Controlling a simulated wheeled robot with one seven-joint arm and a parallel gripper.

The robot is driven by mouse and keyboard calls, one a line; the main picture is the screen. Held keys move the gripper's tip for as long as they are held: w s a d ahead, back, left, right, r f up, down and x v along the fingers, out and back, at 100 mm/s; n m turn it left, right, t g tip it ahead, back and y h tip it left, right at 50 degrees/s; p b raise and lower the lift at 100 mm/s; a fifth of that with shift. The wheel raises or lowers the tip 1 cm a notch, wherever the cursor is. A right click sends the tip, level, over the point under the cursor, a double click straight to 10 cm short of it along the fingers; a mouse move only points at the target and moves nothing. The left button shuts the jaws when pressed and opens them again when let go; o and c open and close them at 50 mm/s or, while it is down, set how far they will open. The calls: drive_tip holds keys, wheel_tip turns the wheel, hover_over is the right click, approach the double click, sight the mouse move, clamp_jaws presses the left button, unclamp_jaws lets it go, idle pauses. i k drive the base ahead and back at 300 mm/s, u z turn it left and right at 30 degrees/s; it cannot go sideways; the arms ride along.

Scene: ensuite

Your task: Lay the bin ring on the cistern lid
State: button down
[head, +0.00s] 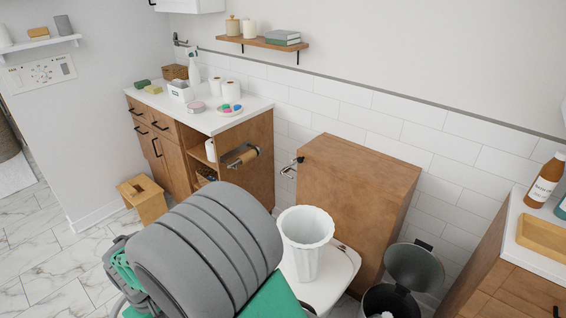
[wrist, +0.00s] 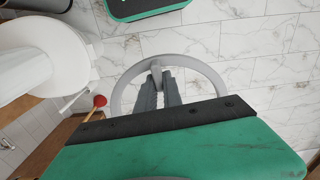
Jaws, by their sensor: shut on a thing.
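The cistern is boxed in wood, and its flat brown lid (head: 362,158) stands bare behind the toilet in the head view. The bin ring (wrist: 207,73) is a pale grey hoop in the wrist view, held above the marble floor. My gripper (wrist: 157,77) is shut on a small grey part of the ring at its far side. The dark edge of my wrist hides the near part of the hoop. In the head view my arm hides the gripper and ring. The cistern lid cannot be made out in the wrist view.
A white fluted pot (head: 305,241) stands on the toilet lid (head: 340,268), in front of the cistern. An open dark bin (head: 412,268) is to the right. A wooden cabinet (head: 245,155) with a roll holder is left. A red-tipped stick (wrist: 99,101) is near the toilet.

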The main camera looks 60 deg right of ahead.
sight(341, 154)
drive_tip(key=u, duration=0.05)
drive_tip(key=i, duration=2.85)
drive_tip(key=z, duration=3.9)
